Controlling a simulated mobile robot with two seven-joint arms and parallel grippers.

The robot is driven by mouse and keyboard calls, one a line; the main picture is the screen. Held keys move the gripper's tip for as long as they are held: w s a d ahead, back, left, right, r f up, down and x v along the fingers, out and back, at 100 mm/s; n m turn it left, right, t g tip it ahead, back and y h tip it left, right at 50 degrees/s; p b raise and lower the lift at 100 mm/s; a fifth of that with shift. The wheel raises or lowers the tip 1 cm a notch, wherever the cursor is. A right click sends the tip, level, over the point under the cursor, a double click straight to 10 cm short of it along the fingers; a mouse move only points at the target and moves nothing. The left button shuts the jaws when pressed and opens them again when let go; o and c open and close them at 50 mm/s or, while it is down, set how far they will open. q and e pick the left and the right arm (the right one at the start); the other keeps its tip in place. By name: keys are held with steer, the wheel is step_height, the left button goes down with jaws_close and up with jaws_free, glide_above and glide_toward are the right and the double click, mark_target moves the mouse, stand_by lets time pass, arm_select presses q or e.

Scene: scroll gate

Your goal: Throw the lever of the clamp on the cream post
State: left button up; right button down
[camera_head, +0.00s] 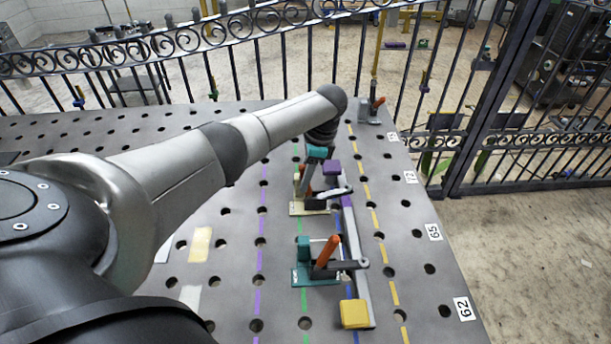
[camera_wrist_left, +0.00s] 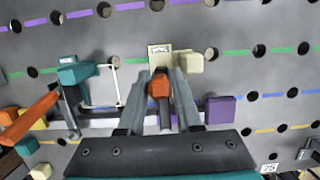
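The cream post clamp (camera_head: 310,207) stands on the perforated table; its cream base (camera_wrist_left: 160,55) also shows in the left wrist view. Its orange lever handle (camera_wrist_left: 159,84) points up toward the left wrist camera. My left gripper (camera_wrist_left: 160,84) is over this clamp, with one finger on each side of the handle. The fingers look apart, with narrow gaps beside the handle; contact is hard to tell. In the head view my left gripper (camera_head: 308,178) partly hides the handle. My right gripper is in neither view.
A teal clamp (camera_head: 315,272) with an orange lever stands nearer, beside the cream one. A grey bar carries a yellow block (camera_head: 355,314) and a purple block (camera_head: 332,167). Another orange-handled clamp (camera_head: 371,112) stands at the far edge. An iron fence runs behind.

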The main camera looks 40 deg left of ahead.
arm_select(q)
steer(key=shift+o, duration=1.2)
steer(key=p+v, duration=0.1)
steer(key=v, duration=1.4)
steer(key=shift+w+r, duration=0.1)
steer(key=shift+c, duration=0.4)
